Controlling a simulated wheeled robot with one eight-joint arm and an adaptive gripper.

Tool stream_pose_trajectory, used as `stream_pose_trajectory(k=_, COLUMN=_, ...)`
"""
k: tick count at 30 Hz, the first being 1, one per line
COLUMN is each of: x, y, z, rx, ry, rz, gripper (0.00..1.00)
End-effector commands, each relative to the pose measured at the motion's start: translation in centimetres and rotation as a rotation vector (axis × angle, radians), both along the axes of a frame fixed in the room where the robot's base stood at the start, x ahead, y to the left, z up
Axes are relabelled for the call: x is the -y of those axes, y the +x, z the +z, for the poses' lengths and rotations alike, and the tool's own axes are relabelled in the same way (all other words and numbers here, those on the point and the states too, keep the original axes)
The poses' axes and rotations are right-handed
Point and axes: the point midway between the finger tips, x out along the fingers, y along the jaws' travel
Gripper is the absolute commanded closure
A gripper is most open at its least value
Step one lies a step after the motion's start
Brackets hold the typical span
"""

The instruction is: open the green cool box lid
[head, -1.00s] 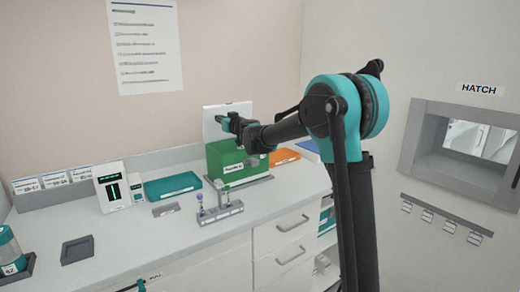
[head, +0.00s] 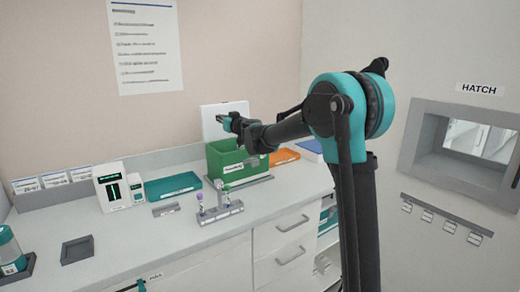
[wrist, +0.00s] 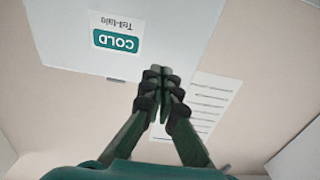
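The green cool box (head: 219,170) stands at the back of the counter, with a white label on its front. Its top now looks open, with a darker green inside showing between the walls. My gripper (head: 232,123) is above the box, in front of a white panel (head: 212,128). In the wrist view my gripper (wrist: 160,80) has its fingers together with nothing seen between them. The white panel (wrist: 180,40) fills the top there, with an upside-down COLD label.
A tube rack (head: 220,212) stands in front of the box. A teal tray (head: 172,187) lies to the left, an orange tray (head: 284,157) to the right. A device with a display (head: 112,187) stands farther left.

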Motion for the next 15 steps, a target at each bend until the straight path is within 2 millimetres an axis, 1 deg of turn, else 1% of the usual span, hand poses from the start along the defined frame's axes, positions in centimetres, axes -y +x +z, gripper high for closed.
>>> stream_pose_trajectory(k=15, x=3.3, y=-4.7, z=0.0, rx=0.0, ry=0.0, rz=0.0, gripper=1.0)
